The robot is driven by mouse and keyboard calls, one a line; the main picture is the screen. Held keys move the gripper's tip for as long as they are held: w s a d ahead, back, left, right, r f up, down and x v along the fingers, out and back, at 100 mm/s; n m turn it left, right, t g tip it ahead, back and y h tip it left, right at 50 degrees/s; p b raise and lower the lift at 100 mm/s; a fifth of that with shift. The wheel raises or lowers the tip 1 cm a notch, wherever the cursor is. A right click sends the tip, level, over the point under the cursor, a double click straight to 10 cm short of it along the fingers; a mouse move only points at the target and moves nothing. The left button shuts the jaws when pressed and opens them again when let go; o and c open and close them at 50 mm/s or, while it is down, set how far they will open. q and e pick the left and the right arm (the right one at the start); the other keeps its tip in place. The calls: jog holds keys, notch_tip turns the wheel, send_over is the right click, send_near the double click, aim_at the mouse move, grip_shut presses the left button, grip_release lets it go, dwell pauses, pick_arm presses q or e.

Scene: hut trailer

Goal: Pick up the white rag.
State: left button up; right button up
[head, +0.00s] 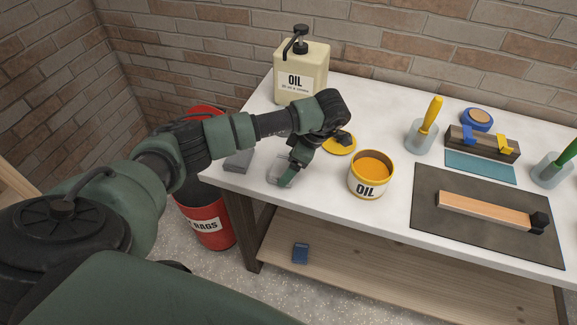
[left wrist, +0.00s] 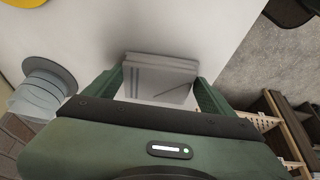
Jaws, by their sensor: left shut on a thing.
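The white rag (left wrist: 160,76) is a folded, layered pale cloth between the two green fingers of my left gripper (left wrist: 160,88) in the left wrist view. The fingers are shut on its sides. In the head view my left gripper (head: 284,172) points down at the left front part of the white workbench (head: 335,225), with the rag at its fingertips, partly hidden and pale against the bench top. I cannot tell whether the rag still touches the bench. My right gripper is not in view.
A grey block (head: 239,161) lies left of the gripper near the bench edge. A red rag bin (head: 210,222) stands on the floor at left. A dark mat (head: 460,240) holds a wooden-handled tool.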

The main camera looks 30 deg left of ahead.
pick_arm(q)
notch_tip(320, 180, up, 6)
jog(key=shift+w+f+b, duration=0.1)
jog(key=shift+f+b, duration=0.05)
jog(key=shift+b, duration=0.65)
notch_tip(320, 180, up, 14)
jog(key=p, duration=0.1)
jog(key=shift+p, duration=0.3)
